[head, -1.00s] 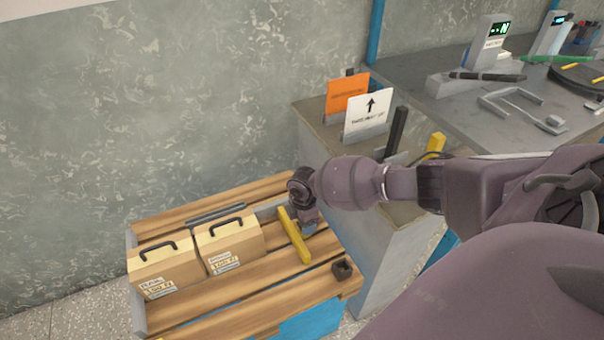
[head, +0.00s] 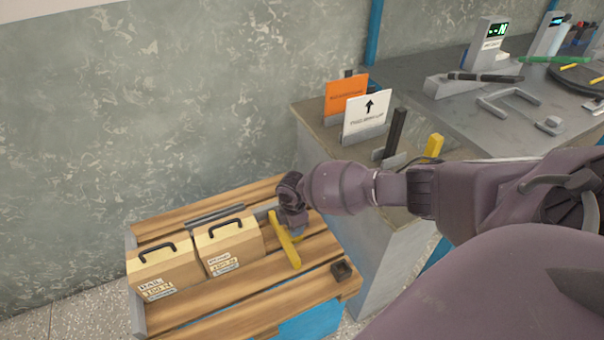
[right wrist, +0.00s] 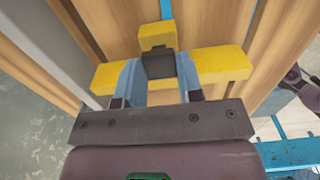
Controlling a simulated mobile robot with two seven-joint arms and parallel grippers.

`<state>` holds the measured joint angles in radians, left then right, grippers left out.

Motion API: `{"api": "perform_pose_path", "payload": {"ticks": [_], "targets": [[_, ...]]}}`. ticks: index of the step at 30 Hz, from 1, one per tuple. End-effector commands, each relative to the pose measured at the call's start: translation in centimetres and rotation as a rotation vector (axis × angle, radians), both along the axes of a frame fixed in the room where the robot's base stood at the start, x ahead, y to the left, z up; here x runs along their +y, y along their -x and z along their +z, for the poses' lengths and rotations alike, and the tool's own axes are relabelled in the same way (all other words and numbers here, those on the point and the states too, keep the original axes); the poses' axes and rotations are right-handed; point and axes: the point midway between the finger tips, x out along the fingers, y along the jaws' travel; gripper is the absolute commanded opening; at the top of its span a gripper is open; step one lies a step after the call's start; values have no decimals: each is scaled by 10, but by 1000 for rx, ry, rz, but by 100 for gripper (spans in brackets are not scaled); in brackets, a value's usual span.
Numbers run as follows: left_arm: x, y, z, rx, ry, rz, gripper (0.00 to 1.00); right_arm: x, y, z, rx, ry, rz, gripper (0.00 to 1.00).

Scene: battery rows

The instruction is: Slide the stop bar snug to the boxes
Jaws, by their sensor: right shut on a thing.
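Two tan boxes with black handles stand side by side on the slatted wooden deck, the left box (head: 165,273) and the right box (head: 230,249). The yellow stop bar (head: 287,244) lies across the slats just right of the right box, with a narrow strip of wood showing between them. My right gripper (head: 295,229) is shut on the bar's raised middle part. In the right wrist view, its blue fingers (right wrist: 160,82) straddle that block, and the yellow bar (right wrist: 220,64) sticks out both sides. The boxes are outside the wrist view. My left gripper is not in view.
A grey metal rail (head: 217,213) runs behind the boxes. A bench with an orange card (head: 346,90) and white arrow card (head: 368,115) stands to the right.

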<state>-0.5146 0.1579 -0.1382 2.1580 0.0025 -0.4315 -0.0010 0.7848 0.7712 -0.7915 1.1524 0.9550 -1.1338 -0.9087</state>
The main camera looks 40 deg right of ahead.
Motion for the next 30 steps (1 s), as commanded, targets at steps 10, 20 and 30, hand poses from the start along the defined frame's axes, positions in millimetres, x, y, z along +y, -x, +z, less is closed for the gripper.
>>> {"api": "perform_pose_path", "payload": {"ticks": [10,20,30], "targets": [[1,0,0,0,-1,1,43,17,-4,0,0,-2,1,0],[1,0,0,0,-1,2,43,16,-3,0,0,-1,1,60],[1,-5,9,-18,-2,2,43,15,-5,19,-6,0,0,60]]}}
